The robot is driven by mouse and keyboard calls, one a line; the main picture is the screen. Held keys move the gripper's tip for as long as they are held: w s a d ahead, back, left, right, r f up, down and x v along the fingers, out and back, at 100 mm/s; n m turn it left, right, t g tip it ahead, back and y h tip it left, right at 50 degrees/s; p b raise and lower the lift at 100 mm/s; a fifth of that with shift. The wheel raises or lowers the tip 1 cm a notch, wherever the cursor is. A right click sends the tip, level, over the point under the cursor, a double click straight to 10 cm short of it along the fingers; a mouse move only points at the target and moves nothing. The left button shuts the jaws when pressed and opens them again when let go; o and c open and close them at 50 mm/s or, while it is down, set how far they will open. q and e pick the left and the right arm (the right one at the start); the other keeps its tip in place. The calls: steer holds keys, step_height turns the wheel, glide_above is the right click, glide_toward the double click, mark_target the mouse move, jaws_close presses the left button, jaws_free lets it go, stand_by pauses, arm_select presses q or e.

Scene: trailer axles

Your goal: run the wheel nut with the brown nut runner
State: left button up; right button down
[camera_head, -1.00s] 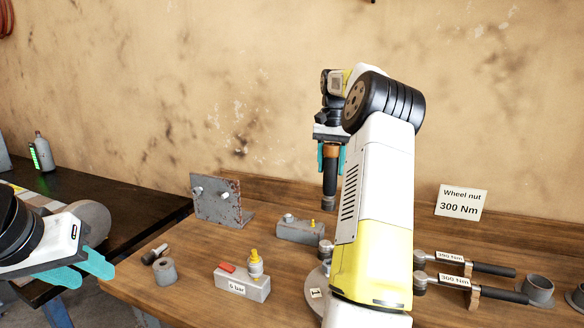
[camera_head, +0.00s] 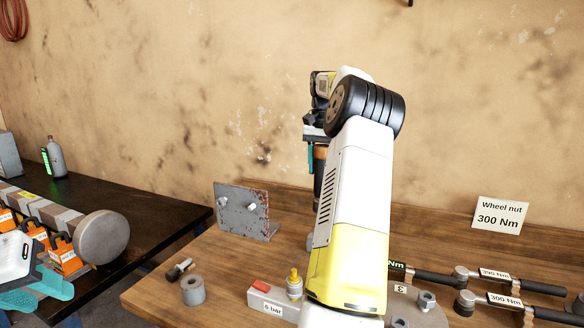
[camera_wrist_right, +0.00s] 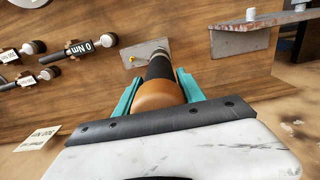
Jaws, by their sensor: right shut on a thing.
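My right gripper (camera_head: 311,155) is shut on the brown nut runner (camera_head: 320,153), which hangs upright above the bench behind my right arm; its lower part is mostly hidden. In the right wrist view the teal fingers clasp the runner's brown body (camera_wrist_right: 158,94), and its dark barrel (camera_wrist_right: 160,67) points away towards the bench. A round grey plate (camera_head: 432,318) with nuts (camera_head: 426,299) on it shows right of my arm, partly hidden. A sign (camera_head: 500,215) reads "Wheel nut 300 Nm". My left gripper (camera_head: 52,296) is at the lower left, empty, its teal fingers apart.
Torque wrenches (camera_head: 545,312) with Nm labels lie at the right. A dark table (camera_head: 150,215) at left holds an axle (camera_head: 45,210) and orange items (camera_head: 64,258).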

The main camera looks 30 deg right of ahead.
steer(key=shift+r, duration=0.1)
steer(key=shift+f, duration=4.45)
steer(key=shift+s+a+r, duration=0.1)
steer(key=shift+r, duration=0.65)
stand_by(0.7)
steer(key=shift+r, duration=0.1)
stand_by(0.3)
steer(key=shift+r, duration=2.4)
